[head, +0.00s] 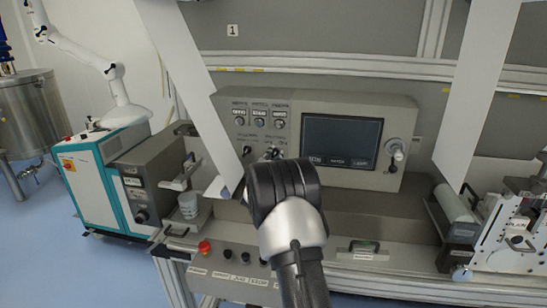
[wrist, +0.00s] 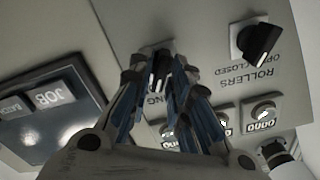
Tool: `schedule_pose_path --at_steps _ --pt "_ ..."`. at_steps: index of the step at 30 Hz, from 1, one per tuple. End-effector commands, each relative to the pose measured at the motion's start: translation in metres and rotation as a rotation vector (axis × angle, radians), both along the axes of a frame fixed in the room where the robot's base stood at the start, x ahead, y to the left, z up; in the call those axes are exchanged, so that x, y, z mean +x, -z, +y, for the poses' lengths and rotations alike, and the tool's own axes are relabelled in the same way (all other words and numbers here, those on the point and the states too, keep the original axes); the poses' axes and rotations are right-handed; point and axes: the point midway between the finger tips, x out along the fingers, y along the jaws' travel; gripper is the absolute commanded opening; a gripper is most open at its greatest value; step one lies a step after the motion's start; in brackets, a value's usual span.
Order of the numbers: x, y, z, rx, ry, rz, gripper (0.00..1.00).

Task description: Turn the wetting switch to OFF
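The wetting switch (wrist: 157,78) is a dark knob with a pale pointer line, on the grey panel in the wrist view. Only the letters "ING" of its label show beside the fingers. My gripper (wrist: 160,70) has its blue-padded fingers on both sides of this knob, partly closed. I cannot tell whether they press on it. The fingers hide most of the knob, and its position marks cannot be read. In the head view, my wrist covers most of my gripper (head: 270,157) at the panel's lower middle.
The rollers switch (wrist: 258,42), labelled "OPEN CLOSED", is close beside my gripper. Counter dials (wrist: 263,112) sit on the same panel. A screen (head: 341,140) is to the right. A red emergency button (head: 204,247) and a cup (head: 189,205) are lower left.

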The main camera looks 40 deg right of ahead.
Motion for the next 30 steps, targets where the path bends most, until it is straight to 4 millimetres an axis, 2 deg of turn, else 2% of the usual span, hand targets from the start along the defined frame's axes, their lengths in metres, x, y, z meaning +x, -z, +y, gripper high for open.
schedule_pose_path --at_steps 7,20,30 --pt "0.0000 -0.0001 0.0001 0.000 0.000 0.000 0.00" --pt "0.0000 -0.0003 0.0003 -0.013 0.000 0.015 0.00" --pt "0.0007 -0.0019 0.0007 -0.136 0.000 0.158 0.00"
